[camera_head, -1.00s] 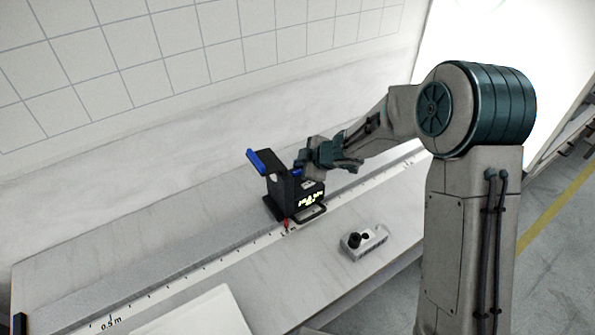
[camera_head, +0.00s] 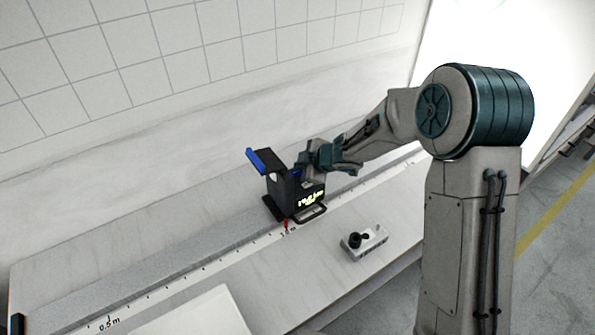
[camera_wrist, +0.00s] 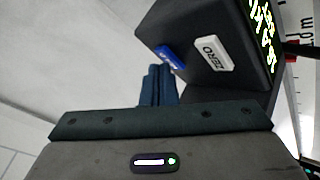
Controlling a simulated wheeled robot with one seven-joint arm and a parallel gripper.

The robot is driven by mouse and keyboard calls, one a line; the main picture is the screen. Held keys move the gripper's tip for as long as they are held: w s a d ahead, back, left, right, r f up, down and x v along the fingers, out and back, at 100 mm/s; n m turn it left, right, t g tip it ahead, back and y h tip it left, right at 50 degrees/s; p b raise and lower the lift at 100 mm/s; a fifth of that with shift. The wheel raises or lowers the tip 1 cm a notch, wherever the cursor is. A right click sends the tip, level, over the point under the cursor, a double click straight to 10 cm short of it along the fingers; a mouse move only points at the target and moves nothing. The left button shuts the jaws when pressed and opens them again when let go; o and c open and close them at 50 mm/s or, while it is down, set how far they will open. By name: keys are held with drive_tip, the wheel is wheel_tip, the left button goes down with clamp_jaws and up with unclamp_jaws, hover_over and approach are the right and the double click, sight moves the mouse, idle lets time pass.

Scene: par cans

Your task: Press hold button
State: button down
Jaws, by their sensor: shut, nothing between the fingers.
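A black measuring device (camera_head: 283,198) with a lit yellow display stands on the rail along the bench. In the wrist view the device's housing (camera_wrist: 190,22) carries a blue button (camera_wrist: 169,57) and a white button marked ZERO (camera_wrist: 213,53). The lettering on the blue button is too small to read surely. My gripper (camera_wrist: 157,70) is shut and empty, its dark blue fingertips just beside the blue button. I cannot tell whether they touch it. In the head view my gripper (camera_head: 301,167) is at the device's top right, partly covering it.
A small grey block with a black knob (camera_head: 366,241) sits on the bench in front of the device. A pale flat panel (camera_head: 195,315) lies at the front left. A scale strip (camera_head: 205,268) runs along the bench. A tiled wall stands behind.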

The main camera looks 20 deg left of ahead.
sight(300, 174)
idle(0.6)
drive_tip(key=shift+r+p, duration=0.65)
drive_tip(key=shift+p, duration=0.25)
wheel_tip(300, 174, up, 5)
drive_tip(key=p, duration=0.5)
idle(0.3)
